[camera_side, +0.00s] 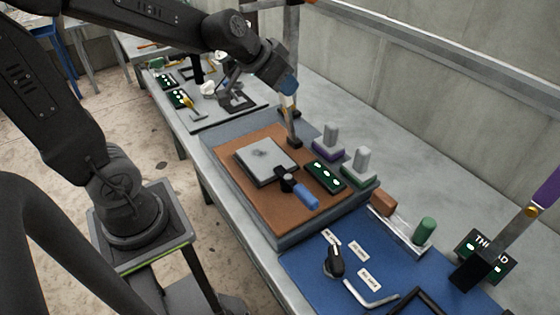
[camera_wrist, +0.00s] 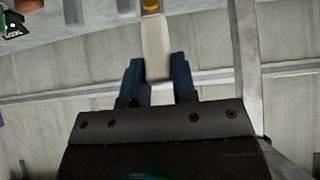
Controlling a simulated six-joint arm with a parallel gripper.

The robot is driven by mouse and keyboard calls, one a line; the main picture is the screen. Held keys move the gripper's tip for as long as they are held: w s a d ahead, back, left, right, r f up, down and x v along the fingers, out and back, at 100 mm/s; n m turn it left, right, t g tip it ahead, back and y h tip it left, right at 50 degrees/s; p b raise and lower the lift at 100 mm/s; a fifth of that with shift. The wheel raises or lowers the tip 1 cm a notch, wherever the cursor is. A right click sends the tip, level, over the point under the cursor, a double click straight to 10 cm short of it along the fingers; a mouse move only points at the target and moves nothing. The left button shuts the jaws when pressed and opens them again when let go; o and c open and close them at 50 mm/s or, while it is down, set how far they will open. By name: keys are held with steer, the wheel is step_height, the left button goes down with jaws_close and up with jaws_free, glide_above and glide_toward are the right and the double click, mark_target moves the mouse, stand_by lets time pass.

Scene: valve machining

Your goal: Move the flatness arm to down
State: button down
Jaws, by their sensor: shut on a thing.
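The flatness arm (camera_side: 293,127) appears to be the upright bar at the back edge of the brown mat. It rises from a dark foot and stands close to upright. My gripper (camera_side: 288,88) is at its upper end, with dark blue fingers. In the wrist view, my gripper (camera_wrist: 159,82) is shut on the arm's pale handle (camera_wrist: 156,45), one finger on each side. A yellow-gold collar shows just beyond the handle. The gripped part is partly hidden by the fingers in the side view.
A grey plate (camera_side: 265,160) and a blue-handled tool (camera_side: 303,194) lie on the brown mat (camera_side: 245,195). A dark green panel (camera_side: 326,176) and two grey-topped blocks stand right of the arm. A purple-handled lever (camera_side: 510,238) stands far right. A tall post rises behind my gripper.

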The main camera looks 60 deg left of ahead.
steer(key=shift+s+f, duration=0.15)
steer(key=s, duration=0.2)
steer(key=s+f, duration=0.1)
steer(key=s, duration=0.1)
steer(key=shift+f, duration=0.15)
stand_by(0.5)
steer(key=c, duration=0.8)
jaws_free()
steer(key=shift+c, duration=0.2)
steer(key=v, duration=0.7)
